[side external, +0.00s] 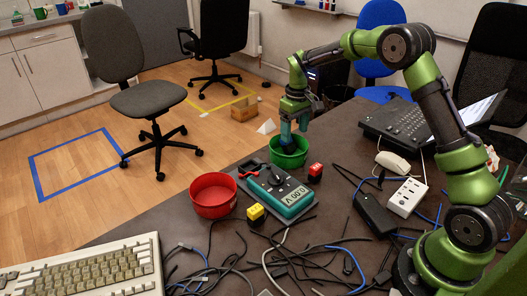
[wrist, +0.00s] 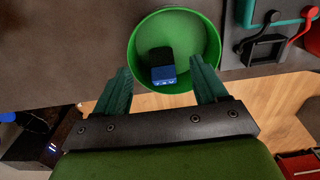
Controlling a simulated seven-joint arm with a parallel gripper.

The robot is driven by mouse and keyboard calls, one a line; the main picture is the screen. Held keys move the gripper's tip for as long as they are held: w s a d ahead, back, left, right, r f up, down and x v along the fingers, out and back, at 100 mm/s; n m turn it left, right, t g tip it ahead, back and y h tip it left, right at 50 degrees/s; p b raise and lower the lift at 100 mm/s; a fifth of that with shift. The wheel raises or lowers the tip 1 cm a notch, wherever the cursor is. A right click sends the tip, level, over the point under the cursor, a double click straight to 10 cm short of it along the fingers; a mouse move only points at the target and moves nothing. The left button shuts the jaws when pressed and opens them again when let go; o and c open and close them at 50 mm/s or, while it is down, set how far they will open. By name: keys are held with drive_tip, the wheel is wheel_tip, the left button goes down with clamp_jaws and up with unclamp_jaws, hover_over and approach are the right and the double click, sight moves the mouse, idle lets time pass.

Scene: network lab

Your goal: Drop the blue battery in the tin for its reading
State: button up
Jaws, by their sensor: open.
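The blue battery (wrist: 163,68), a dark block with a blue end, shows inside the green tin (wrist: 215,45) in the wrist view. In the side view the green tin (side external: 289,160) stands beyond the meter and its walls hide the battery. My gripper (wrist: 160,64) is open above the tin, fingers apart on either side of the battery with gaps between. In the side view my gripper (side external: 291,135) points down over the tin. The red tin (side external: 213,204) stands left of the meter. The teal meter (side external: 280,190) has an upside-down display that seems to read 0.00.
Loose cables (side external: 300,262) cover the front of the table. A keyboard (side external: 85,275) lies front left, a power strip (side external: 407,196) and a mouse (side external: 393,162) at right.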

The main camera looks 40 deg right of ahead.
wheel_tip(320, 180, up, 15)
drive_tip(key=shift+f, duration=0.1)
idle(0.3)
drive_tip(key=s+a+m+t, duration=0.1)
drive_tip(key=s+a, duration=0.3)
drive_tip(key=s, duration=0.4)
drive_tip(key=s+a+r+m+t+y, duration=0.1)
drive_tip(key=s+a+t, duration=0.2)
drive_tip(key=s, duration=0.6)
drive_tip(key=s+a+r+m+t+y, duration=0.1)
drive_tip(key=s+a+m+t, duration=0.1)
drive_tip(key=s+a, duration=0.4)
drive_tip(key=s+t, duration=0.1)
drive_tip(key=s, duration=0.2)
drive_tip(key=shift+s+a+r, duration=0.15)
drive_tip(key=shift+s+a, duration=0.1)
drive_tip(key=shift+a, duration=0.05)
drive_tip(key=shift+c, duration=0.2)
